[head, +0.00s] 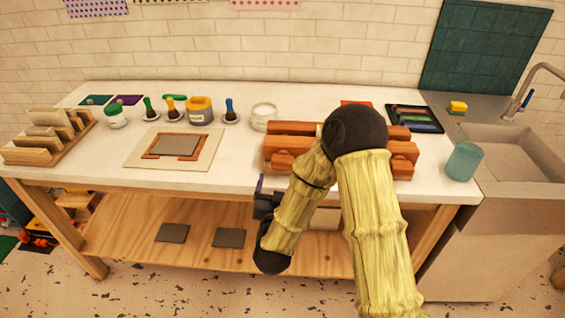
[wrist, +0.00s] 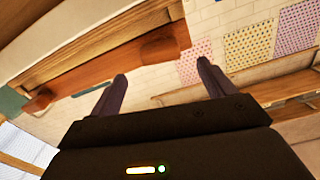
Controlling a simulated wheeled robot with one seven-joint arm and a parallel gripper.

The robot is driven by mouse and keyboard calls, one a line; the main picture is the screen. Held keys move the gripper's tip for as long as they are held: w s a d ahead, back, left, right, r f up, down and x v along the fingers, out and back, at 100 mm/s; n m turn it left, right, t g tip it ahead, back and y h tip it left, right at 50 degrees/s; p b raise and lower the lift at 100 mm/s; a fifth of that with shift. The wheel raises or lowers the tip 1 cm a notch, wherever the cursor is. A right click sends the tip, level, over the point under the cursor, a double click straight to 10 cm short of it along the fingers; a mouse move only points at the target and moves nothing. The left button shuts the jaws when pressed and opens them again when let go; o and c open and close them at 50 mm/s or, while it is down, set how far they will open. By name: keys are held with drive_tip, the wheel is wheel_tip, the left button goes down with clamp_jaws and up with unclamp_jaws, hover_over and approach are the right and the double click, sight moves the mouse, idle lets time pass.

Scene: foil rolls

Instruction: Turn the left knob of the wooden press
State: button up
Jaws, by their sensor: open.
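The wooden press (head: 290,129) is a reddish-brown block form on the bench, with its middle hidden behind my arm. Its left knob (head: 281,162) sticks out low on the front. My gripper (head: 261,186) is in front of the bench edge, below and slightly left of this knob, and not touching it. In the wrist view the press is seen tilted, with one knob (wrist: 165,46) ahead of and between the two open fingers (wrist: 162,80). Another knob (wrist: 38,101) lies further left there. Nothing is between the fingers.
The bench top (head: 235,180) is clear just left of the press. A framed board (head: 176,147), a wooden rack (head: 48,138) and several jars stand further left. A teal cup (head: 463,161) and a sink (head: 505,160) are at the right. A lower shelf (head: 130,235) lies beneath.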

sight(282, 167)
drive_tip(key=w+p, duration=0.1)
drive_tip(key=w, duration=0.8)
drive_tip(key=shift+d, duration=0.2)
drive_tip(key=c, duration=1)
drive_tip(key=shift+f, duration=0.15)
drive_tip(key=shift+m+b, duration=0.45)
drive_tip(key=shift+m, duration=0.05)
drive_tip(key=o, duration=1)
